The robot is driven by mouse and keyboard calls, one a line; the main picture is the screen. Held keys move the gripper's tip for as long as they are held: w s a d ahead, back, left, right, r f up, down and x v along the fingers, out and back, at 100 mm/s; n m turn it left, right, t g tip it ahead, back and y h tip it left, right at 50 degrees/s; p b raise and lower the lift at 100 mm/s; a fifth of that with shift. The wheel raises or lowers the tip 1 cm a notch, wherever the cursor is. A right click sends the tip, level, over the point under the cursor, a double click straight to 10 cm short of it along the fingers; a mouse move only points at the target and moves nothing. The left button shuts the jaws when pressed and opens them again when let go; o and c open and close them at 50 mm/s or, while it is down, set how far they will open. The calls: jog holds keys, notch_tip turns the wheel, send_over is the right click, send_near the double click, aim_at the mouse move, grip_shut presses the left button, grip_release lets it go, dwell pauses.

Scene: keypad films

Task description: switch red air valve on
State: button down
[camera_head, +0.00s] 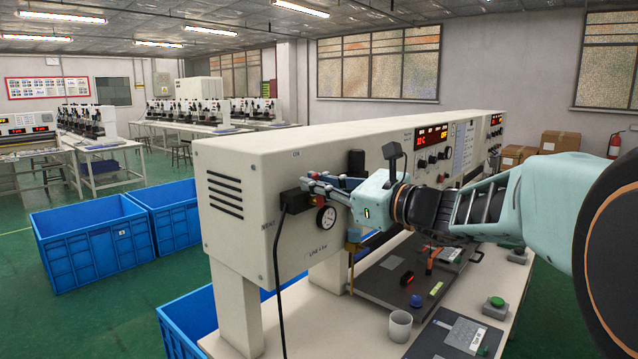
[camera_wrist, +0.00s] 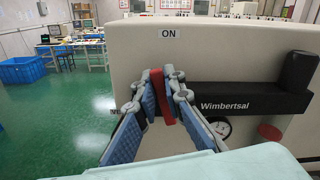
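The red valve lever (camera_wrist: 166,104) stands roughly upright, leaning slightly left, in the wrist view. An ON label (camera_wrist: 169,33) is on the cream panel above it. My gripper (camera_wrist: 166,84) has its two blue-padded fingers drawn in on either side of the lever, with the tips close against it.
A black bar marked Wimbertsal (camera_wrist: 235,104) runs right of the lever, with a pressure gauge (camera_wrist: 221,128) and a red knob (camera_wrist: 268,132) beneath. A black cable (camera_head: 278,270) hangs from the machine's end. Blue crates (camera_head: 92,245) stand on the floor at left.

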jog(key=shift+w+d+r+m+p, duration=0.15)
jog(key=shift+w+r+m+p, duration=0.15)
jog(key=shift+m+p, duration=0.5)
jog(key=shift+w+d+f+m+p, duration=0.15)
jog(key=shift+w+d+m+p, duration=0.1)
jog(key=shift+m+p, duration=0.5)
jog(key=c, duration=2)
grip_release()
